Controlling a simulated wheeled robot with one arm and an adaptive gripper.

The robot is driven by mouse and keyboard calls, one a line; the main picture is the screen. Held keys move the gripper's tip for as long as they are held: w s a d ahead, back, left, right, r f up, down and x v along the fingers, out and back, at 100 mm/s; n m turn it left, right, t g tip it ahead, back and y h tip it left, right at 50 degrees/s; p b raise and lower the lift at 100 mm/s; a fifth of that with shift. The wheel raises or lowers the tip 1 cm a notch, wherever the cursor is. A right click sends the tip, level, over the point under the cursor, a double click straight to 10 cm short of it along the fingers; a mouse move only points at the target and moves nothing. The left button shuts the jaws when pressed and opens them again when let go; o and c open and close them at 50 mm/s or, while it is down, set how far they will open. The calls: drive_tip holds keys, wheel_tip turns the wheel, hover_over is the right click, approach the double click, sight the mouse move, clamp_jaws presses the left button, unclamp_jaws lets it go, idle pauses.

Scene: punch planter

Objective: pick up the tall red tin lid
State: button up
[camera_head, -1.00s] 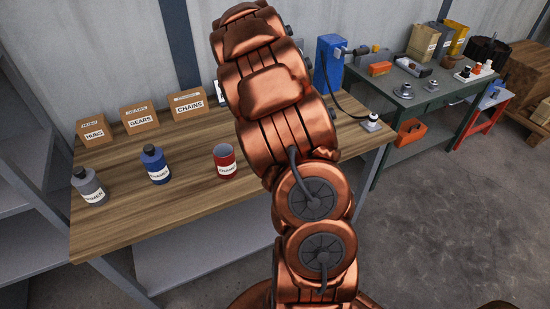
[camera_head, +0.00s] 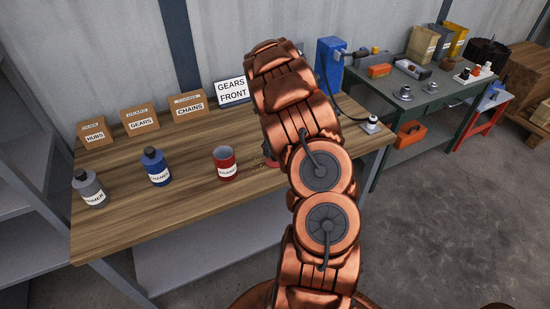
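A red tin (camera_head: 226,165) with a white label band stands upright on the wooden workbench, left of my arm. Its top looks open, with no lid on it. A small red piece (camera_head: 270,163) shows on the bench just right of the tin, at the left edge of my arm. It is mostly hidden, and I cannot tell whether it is the tall red tin lid. Some small dark bits lie beside it. My arm covers the middle of the bench, and my gripper is hidden behind it.
Blue (camera_head: 156,168) and grey (camera_head: 88,188) bottles stand on the bench's left. Cardboard boxes (camera_head: 139,121) and a GEARS FRONT sign (camera_head: 231,90) line the back. A blue machine (camera_head: 330,60) stands at back right. The bench front (camera_head: 190,210) is clear.

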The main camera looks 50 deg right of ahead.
drive_tip(key=shift+w+f+p, duration=0.1)
drive_tip(key=shift+f+p, duration=0.6)
drive_tip(key=shift+f, duration=1.35)
drive_tip(key=shift+c, duration=0.3)
clamp_jaws()
